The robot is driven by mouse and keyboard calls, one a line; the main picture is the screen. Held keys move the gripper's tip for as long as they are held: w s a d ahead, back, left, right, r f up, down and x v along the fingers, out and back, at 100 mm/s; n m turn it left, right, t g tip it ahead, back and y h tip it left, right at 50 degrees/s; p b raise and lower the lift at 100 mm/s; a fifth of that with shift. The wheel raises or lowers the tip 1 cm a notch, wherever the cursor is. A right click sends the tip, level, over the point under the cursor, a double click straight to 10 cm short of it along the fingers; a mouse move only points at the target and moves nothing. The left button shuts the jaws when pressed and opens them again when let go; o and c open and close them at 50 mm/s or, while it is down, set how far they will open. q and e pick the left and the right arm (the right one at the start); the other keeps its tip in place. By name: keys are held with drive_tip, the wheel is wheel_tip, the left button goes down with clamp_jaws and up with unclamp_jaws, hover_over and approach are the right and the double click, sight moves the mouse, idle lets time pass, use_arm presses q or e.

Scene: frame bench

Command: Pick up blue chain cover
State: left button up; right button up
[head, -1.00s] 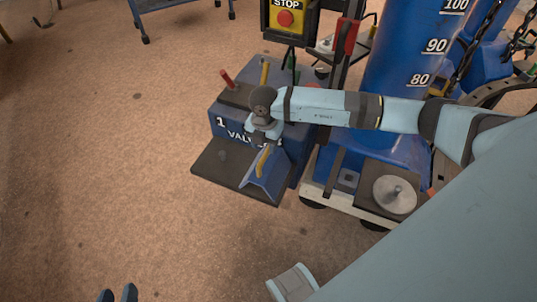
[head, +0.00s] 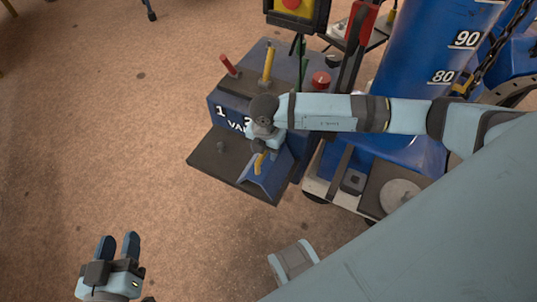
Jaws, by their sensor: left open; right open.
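The blue chain cover (head: 270,184) is an angled, roof-shaped piece with a yellow handle (head: 259,164) along its top. It rests on the dark plate in front of the blue valve box. My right gripper (head: 264,148) is just above the cover and hides the far end of the handle. Its fingers are hard to make out; it is open, and I cannot tell whether they touch the handle. My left gripper (head: 119,242) is at the lower left, open and empty, over the floor and well away from the cover.
The dark plate (head: 215,160) juts from the blue valve box (head: 228,112), which carries red and yellow levers (head: 268,62) and a red knob (head: 320,79). A blue cylinder (head: 420,60) stands on a cart to the right. The floor at left is clear.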

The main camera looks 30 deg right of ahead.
drive_tip(key=shift+f, duration=0.1)
clamp_jaws()
idle(1.5)
